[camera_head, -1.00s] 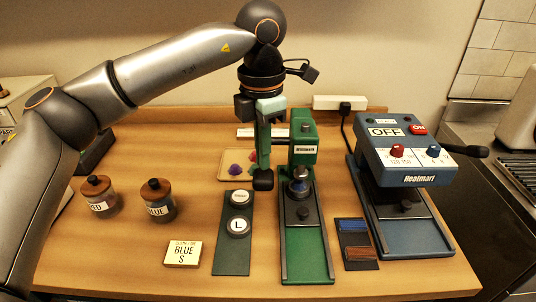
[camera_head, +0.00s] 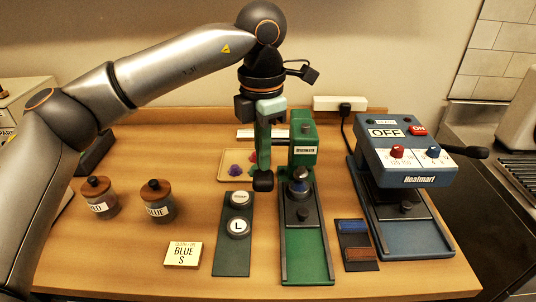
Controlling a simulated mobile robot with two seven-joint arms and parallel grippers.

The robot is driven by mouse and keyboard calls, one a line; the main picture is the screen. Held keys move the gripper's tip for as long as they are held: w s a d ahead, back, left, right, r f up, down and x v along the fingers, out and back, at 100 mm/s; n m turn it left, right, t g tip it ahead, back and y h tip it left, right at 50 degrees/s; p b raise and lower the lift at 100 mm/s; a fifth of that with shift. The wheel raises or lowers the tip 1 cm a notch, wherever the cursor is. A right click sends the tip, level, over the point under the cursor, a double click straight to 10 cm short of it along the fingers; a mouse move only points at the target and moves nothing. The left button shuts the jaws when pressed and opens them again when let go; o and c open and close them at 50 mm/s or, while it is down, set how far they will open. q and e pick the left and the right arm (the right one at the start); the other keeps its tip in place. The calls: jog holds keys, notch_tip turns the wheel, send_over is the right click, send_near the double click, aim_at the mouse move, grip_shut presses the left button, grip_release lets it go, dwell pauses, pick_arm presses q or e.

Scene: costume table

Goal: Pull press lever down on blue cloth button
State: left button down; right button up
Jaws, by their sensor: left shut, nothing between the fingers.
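The green press (camera_head: 303,135) stands at the middle of the table. Its lever (camera_head: 264,150), a dark green bar with a black end, shows along the press's left side, the black end low and toward me. My left gripper (camera_head: 266,117) is shut and empty at the upper part of the lever; I cannot tell whether it touches. The blue cloth button (camera_head: 299,186) sits under the press head, above a dark slide on the green base, partly hidden by the press. My right gripper is not in view.
A dark strip with round dies (camera_head: 233,255) lies left of the press. Two jars (camera_head: 157,205), a "BLUE S" card (camera_head: 183,254), a small tray (camera_head: 225,175) and a block holder (camera_head: 355,255) stand around. The front left table is clear.

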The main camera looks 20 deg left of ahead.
aim_at(263, 175)
pick_arm(q)
jog(key=shift+f, duration=0.1)
dwell(0.6)
jog(key=shift+f+b, duration=1.85)
jog(key=shift+f, duration=0.75)
jog(key=shift+f+b, duration=0.7)
jog(key=shift+f, duration=0.1)
jog(key=shift+w+f, duration=0.1)
jog(key=shift+f, duration=0.35)
jog(key=shift+f+b, duration=0.1)
jog(key=shift+b, duration=0.2)
jog(key=shift+w+a+f+b, duration=0.1)
jog(key=shift+w+f+b, duration=0.2)
jog(key=shift+f, duration=0.35)
jog(key=shift+w+a+f+b, duration=0.1)
jog(key=shift+f+b, duration=0.25)
jog(key=shift+f, duration=0.25)
jog(key=shift+w+f, duration=0.1)
jog(key=shift+f, duration=0.2)
